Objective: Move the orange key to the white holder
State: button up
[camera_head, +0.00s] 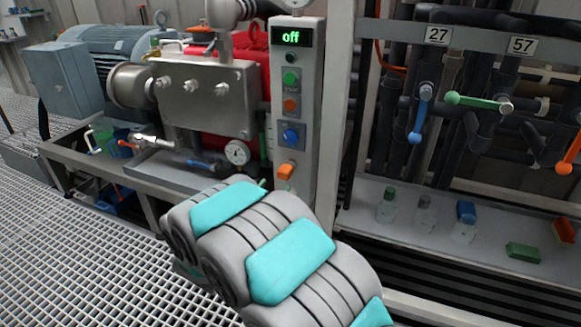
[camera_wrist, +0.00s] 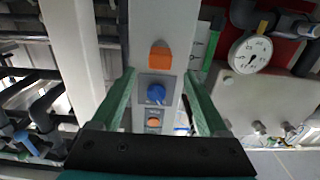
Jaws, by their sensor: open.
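The orange key (camera_head: 285,171) is a small orange block on the lower front of the grey control column, below the blue knob. It also shows in the wrist view (camera_wrist: 160,55), where the column appears upside down. My gripper (camera_wrist: 160,74) is open and empty. Its two green fingers point toward the column, with the blue knob and an orange button between them in the picture. The key shows just beyond the fingertips, and no contact is visible. I cannot identify the white holder with certainty.
The control column (camera_head: 310,110) has a display reading "off" and several buttons. A gauge (camera_head: 237,152) and steel housing (camera_head: 205,98) stand left of it. At right, a grey shelf (camera_head: 400,228) holds capped bottles and small green and orange blocks below valve pipes. Grating floor lies at left.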

aim_at(282, 176)
jog(key=shift+w+d, duration=0.1)
jog(key=shift+p+x, duration=0.5)
jog(key=shift+x, duration=3.9)
grip_shut()
jog(key=shift+v, duration=3)
